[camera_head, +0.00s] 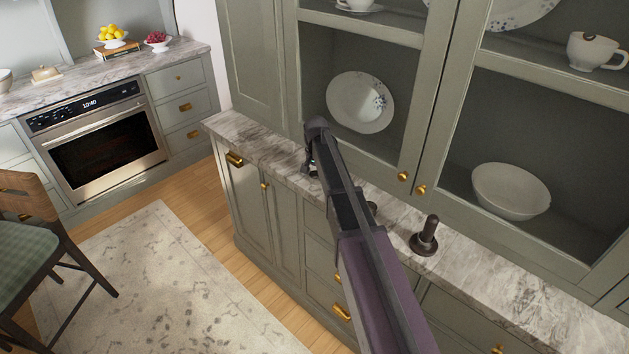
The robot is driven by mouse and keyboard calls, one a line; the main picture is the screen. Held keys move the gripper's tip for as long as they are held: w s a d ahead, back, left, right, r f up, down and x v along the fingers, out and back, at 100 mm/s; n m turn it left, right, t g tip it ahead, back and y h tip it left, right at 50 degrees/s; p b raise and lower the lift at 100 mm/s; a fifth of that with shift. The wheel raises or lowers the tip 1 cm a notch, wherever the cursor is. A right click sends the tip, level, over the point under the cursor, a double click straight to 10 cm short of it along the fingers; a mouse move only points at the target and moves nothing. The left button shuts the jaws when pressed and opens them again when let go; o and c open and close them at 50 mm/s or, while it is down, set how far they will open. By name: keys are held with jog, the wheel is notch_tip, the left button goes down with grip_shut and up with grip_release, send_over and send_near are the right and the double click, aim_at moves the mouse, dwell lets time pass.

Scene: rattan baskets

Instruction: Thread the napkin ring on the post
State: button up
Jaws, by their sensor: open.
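A dark post (428,232) with a rounded top stands upright on a wide round base on the marble counter, right of my arm. My gripper (312,169) is at the far end of my arm, low over the counter to the left of the post and well apart from it. It is small and partly covered by my arm; it is open. I cannot make out the napkin ring; it may be hidden by my arm or gripper. A small dark thing (373,207) shows partly behind my arm, too covered to identify.
The marble counter (480,278) is clear right of the post. Behind it stands a cabinet with shelves, holding a patterned plate (360,102), a white bowl (510,190) and cups. An oven (100,140), a chair (40,235) and a rug (160,285) are at the left.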

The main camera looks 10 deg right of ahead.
dwell(0.4)
jog(key=c, duration=1)
jog(key=shift+r, duration=0.2)
notch_tip(320, 180, up, 3)
jog(key=p, duration=0.3)
jog(key=shift+f, duration=0.1)
jog(key=s+d+r+p, duration=0.1)
jog(key=s+d+p, duration=0.1)
jog(key=s, duration=1.3)
jog(key=shift+s+d+r, duration=0.4)
jog(key=shift+d, duration=0.25)
jog(key=shift+w+a, duration=0.1)
